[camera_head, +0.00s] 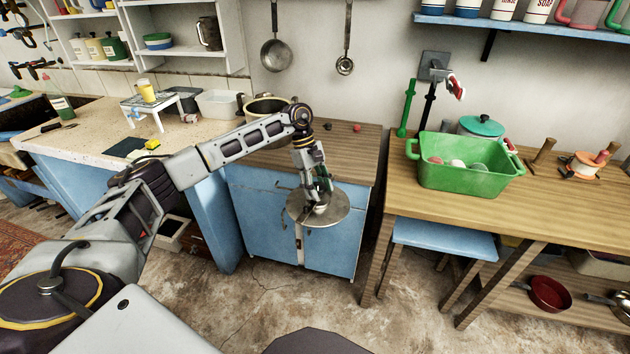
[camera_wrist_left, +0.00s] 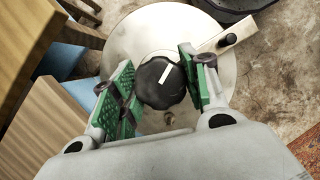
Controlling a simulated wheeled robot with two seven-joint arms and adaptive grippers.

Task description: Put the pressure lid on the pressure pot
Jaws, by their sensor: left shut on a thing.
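The pressure lid (camera_head: 335,212) is a flat round metal disc held level in the air in front of the blue cabinet. My left gripper (camera_head: 318,198) is above it, shut on its knob. The left wrist view shows the lid (camera_wrist_left: 135,45) with a black knob (camera_wrist_left: 161,83) between the green finger pads of the left gripper (camera_wrist_left: 160,88); a side handle sticks out to the right. The likely pressure pot (camera_head: 262,104), a cream pot with a dark handle, stands on the wooden cabinet top, partly hidden behind my left arm. My right gripper is not in view.
A green tub (camera_head: 465,178) stands on the right-hand table. A white basin (camera_head: 218,103) sits left of the pot. A ladle and a pan hang above.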

